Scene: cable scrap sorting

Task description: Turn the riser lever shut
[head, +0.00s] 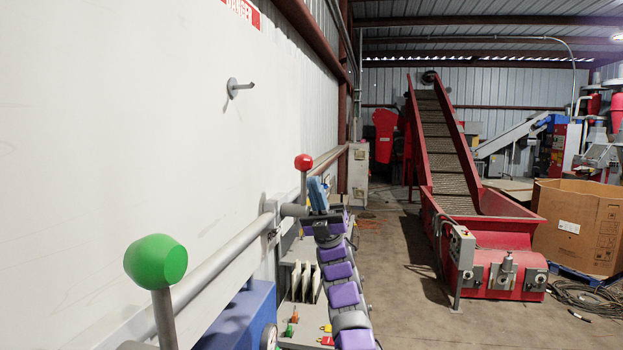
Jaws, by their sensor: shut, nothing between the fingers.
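A lever with a red knob (303,162) stands upright by the grey pipe (215,265) along the left wall. A larger lever with a green knob (156,262) stands close to me at the lower left, its stem slightly tilted. I cannot tell which one is the riser lever. My gripper (318,188) is shut and empty, with its blue fingers pointing up. It appears just right of the red-knobbed lever's stem; I cannot tell whether they touch. My arm hides part of what lies behind and below it.
A grey peg (238,88) sticks out of the white wall. A blue box (240,318) and a rack with white plates (302,280) stand below the pipe. A red conveyor hopper (495,232) and a cardboard box (585,225) are at right. Some concrete floor between is open.

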